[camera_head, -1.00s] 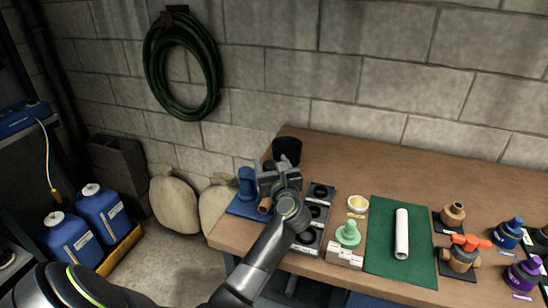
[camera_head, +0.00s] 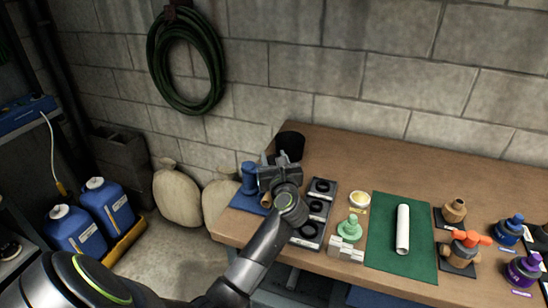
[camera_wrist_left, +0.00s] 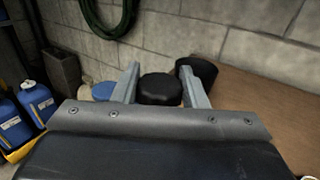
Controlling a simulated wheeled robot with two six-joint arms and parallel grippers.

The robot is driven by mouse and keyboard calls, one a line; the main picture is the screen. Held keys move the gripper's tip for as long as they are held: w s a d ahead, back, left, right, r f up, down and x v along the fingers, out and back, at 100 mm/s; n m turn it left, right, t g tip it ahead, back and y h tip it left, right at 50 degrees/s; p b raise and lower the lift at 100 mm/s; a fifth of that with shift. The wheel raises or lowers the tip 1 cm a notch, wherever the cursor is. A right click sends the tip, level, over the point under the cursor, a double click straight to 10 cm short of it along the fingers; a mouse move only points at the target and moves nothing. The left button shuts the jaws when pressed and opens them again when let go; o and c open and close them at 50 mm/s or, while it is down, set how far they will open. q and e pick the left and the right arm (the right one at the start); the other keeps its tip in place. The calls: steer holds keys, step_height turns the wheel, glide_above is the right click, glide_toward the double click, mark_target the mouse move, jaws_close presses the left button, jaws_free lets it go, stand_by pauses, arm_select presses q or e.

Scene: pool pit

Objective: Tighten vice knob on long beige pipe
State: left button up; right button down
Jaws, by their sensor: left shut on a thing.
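A blue vice (camera_head: 249,178) stands at the left end of the workbench on a blue base. A tan pipe end (camera_head: 267,200), probably the beige pipe, shows beside it, mostly hidden by my left gripper. My left gripper (camera_head: 272,165) is over the vice. In the left wrist view, a round black knob (camera_wrist_left: 160,90) sits between its two grey fingers, and the gripper is shut on it. Part of the blue vice (camera_wrist_left: 103,91) shows left of the fingers there. The right gripper is not in view.
A black cup (camera_head: 290,146) stands just behind the gripper. A dark tray with round fittings (camera_head: 309,230) is to its right. A white pipe (camera_head: 402,229) lies on a green mat (camera_head: 383,262). Valves and fittings stand farther right. The bench's back is clear.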

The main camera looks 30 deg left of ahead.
arm_select(q)
steer(key=m+t+h+p, duration=0.1)
steer(key=m+h+p, duration=0.1)
steer(key=h+p, duration=0.1)
steer(key=m+t+h+p, duration=0.2)
steer(key=m+h+p, duration=0.1)
steer(key=h+p, duration=0.1)
steer(key=r+m+t+h+p, duration=0.1)
steer(key=m+t+h+p, duration=0.1)
steer(key=m+h+p, duration=0.1)
steer(key=shift+a+h+p, duration=0.1)
steer(key=shift+h+p, duration=0.65)
steer(key=shift+h, duration=0.05)
steer(key=m+h, duration=0.1)
steer(key=m+h+p, duration=0.1)
steer(key=h, duration=0.1)
steer(key=shift+w+f, duration=0.1)
steer(key=shift+f, duration=0.1)
steer(key=shift+f+m+h, duration=0.1)
steer(key=shift+m+h, duration=0.4)
steer(key=shift+h, duration=0.2)
steer(key=shift+f+m+g+h+b, duration=0.15)
steer(key=shift+m+g+h+b, duration=0.15)
steer(key=shift+m+h+b, duration=0.7)
steer(key=m+g+h+b, duration=0.1)
steer(key=h, duration=0.1)
steer(key=shift+h, duration=0.3)
steer(key=shift+m+g+h+b, duration=0.3)
steer(key=shift+m+h+b, duration=0.2)
steer(key=shift+h+b, duration=0.15)
